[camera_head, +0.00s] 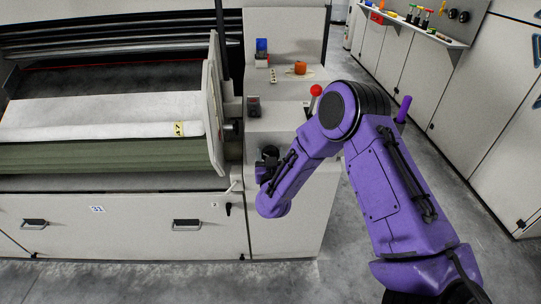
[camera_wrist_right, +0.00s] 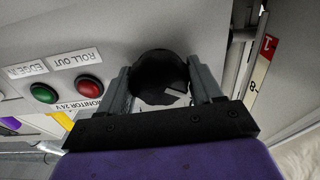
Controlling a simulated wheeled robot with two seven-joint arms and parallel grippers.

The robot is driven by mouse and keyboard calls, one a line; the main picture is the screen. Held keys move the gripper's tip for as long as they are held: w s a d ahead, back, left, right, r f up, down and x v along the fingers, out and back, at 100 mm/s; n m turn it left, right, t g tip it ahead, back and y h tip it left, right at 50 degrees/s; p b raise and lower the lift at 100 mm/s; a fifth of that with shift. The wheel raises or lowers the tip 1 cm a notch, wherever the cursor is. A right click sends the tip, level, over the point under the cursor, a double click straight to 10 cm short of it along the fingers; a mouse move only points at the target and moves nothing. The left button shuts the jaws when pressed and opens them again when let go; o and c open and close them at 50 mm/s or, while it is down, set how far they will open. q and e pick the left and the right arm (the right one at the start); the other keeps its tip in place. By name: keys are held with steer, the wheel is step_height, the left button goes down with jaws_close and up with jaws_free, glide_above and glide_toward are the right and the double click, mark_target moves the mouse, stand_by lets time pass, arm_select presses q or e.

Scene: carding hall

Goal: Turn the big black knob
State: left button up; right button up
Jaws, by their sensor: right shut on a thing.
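The big black knob (camera_wrist_right: 160,78) is on the pale machine panel in the right wrist view, round with a light grey mark on its face. My right gripper (camera_wrist_right: 163,84) has one finger on each side of the knob and is shut on it. In the head view my right gripper (camera_head: 266,168) is at the front of the pale cabinet, just right of the carding machine; my own arm and hand partly hide that spot, and the knob cannot be made out clearly there. My left gripper is not in view.
A green button (camera_wrist_right: 44,93) and a red button (camera_wrist_right: 89,85) sit left of the knob under labels. A red-topped lever (camera_head: 316,91) and an orange spool (camera_head: 300,67) are on the cabinet. Grey floor (camera_head: 345,230) is open at right, before white lockers (camera_head: 480,110).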

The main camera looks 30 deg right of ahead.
steer(key=shift+m, duration=0.7)
steer(key=shift+m+b, duration=0.3)
steer(key=shift+m, duration=0.7)
steer(key=m, duration=0.3)
steer(key=shift+m+b, duration=0.4)
steer(key=m+b, duration=0.1)
steer(key=m, duration=0.2)
steer(key=shift+m, duration=0.3)
steer(key=m+b, duration=0.1)
steer(key=m, duration=0.2)
steer(key=shift+d+f+m, duration=0.1)
steer(key=shift+m, duration=0.2)
steer(key=m+b, duration=0.3)
steer(key=m, duration=0.3)
steer(key=shift+f+b, duration=0.15)
steer(key=shift+b, duration=0.15)
steer(key=m+b, duration=0.3)
steer(key=m, duration=0.3)
steer(key=shift+b, duration=0.4)
steer(key=shift+s+m, duration=0.1)
steer(key=shift+m, duration=0.2)
steer(key=shift+f, duration=0.1)
